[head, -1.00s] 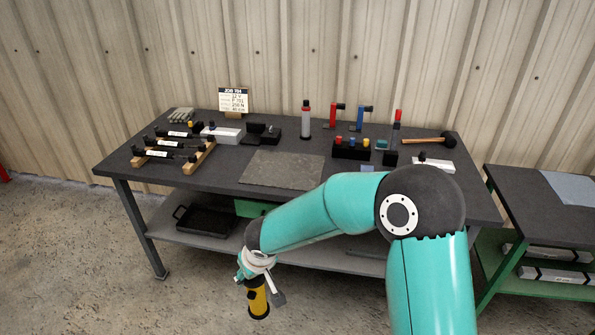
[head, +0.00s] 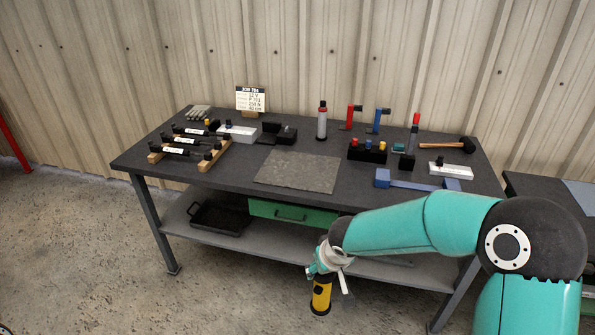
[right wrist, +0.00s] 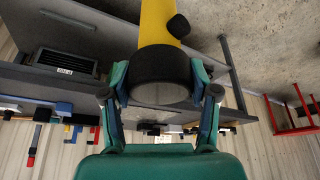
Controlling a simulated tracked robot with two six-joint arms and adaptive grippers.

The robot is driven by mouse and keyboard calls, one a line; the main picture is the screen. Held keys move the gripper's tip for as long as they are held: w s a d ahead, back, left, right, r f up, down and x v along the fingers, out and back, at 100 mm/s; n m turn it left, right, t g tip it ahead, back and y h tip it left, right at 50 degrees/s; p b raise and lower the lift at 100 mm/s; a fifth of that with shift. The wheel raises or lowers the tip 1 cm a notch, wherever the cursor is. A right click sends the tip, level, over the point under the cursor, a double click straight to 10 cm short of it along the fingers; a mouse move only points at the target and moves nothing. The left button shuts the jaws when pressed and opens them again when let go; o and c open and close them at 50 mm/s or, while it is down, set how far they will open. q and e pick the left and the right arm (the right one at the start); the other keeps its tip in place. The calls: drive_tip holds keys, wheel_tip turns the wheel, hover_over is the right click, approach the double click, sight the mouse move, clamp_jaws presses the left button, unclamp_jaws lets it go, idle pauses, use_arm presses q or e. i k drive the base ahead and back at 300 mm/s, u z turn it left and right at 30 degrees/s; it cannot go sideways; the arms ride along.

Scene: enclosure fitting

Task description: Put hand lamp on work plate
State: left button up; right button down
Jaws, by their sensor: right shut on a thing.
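The hand lamp (head: 320,295), yellow with black ends, hangs below my right gripper (head: 328,262) in front of the workbench, lower than its top. In the right wrist view the gripper (right wrist: 160,88) is shut around the lamp's round black end (right wrist: 161,75), and its yellow body (right wrist: 157,22) points away. The work plate (head: 297,171) is a flat, bare grey sheet near the front middle of the bench top, above and left of the lamp in the head view. My left gripper is not in view.
The bench top (head: 240,183) carries black cylinders on wooden racks (head: 190,160) at left, a job sign (head: 250,99), a red-topped bottle (head: 322,122), a blue bracket (head: 420,184) and a hammer (head: 450,145). A green drawer (head: 292,213) and lower shelf lie beneath the front edge.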

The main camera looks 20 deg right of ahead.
sight(299, 169)
drive_tip(key=z, duration=0.1)
drive_tip(key=i, duration=1)
drive_tip(key=u, duration=0.1)
